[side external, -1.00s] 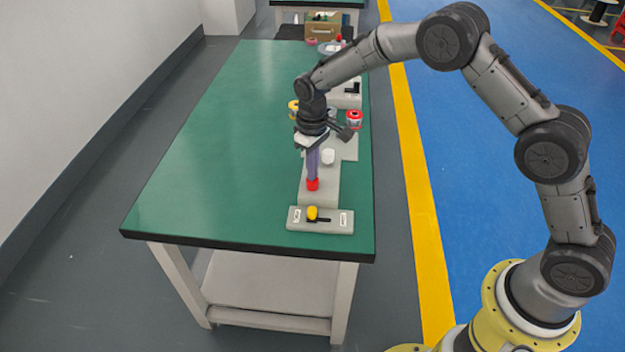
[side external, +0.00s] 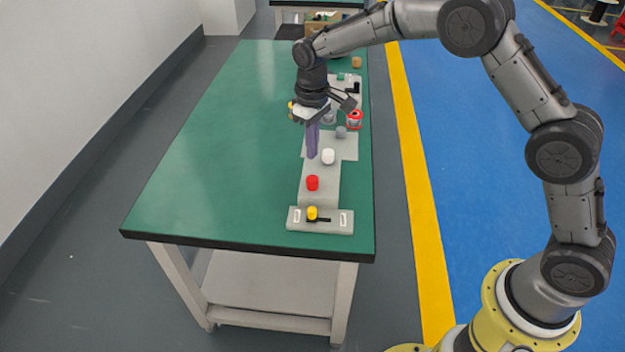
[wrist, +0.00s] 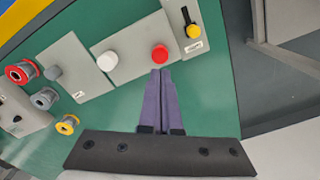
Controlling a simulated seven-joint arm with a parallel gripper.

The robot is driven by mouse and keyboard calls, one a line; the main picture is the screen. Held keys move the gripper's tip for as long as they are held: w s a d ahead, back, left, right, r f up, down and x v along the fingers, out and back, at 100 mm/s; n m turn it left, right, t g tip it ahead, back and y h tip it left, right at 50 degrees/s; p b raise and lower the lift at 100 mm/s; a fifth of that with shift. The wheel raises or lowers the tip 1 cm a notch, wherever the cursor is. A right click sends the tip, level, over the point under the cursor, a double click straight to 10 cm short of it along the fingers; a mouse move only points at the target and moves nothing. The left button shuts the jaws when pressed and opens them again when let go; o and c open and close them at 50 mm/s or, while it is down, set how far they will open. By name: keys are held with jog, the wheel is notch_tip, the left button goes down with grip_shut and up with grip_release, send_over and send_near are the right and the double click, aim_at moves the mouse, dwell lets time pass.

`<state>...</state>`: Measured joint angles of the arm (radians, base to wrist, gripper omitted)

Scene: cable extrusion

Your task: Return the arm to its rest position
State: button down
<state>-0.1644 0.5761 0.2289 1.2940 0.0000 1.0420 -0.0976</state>
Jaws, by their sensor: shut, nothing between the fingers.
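My gripper (side external: 312,155) hangs pointing down above the green table (side external: 210,150), its purple fingers together and empty. In the side view its fingertips are up and behind the red button (side external: 312,183), clear of it. In the wrist view the shut fingers (wrist: 160,72) end just below the red button (wrist: 159,54) in the picture. My wrist hides part of the equipment behind it in the side view.
A white button (side external: 328,156), a grey knob (side external: 341,132) and a yellow-knobbed slider (side external: 312,212) sit on grey panels. A red-rimmed spool (side external: 354,120) stands at the table's right edge. In the wrist view a yellow spool (wrist: 67,125) lies left of my fingers. The table's left side is bare.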

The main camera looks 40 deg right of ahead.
notch_tip(320, 180, up, 10)
jog(key=s+d+t, duration=0.1)
jog(key=d+t, duration=0.1)
jog(key=s+d+r+m+t, duration=0.15)
jog(key=s+d+r, duration=0.25)
jog(key=s+r, duration=0.7)
jog(key=s+d+r+t, duration=0.2)
jog(key=s, duration=1.2)
jog(key=s+f+m, duration=0.1)
jog(key=s+f, duration=0.7)
jog(key=shift+s+d, duration=0.25)
jog(key=shift+s, duration=0.15)
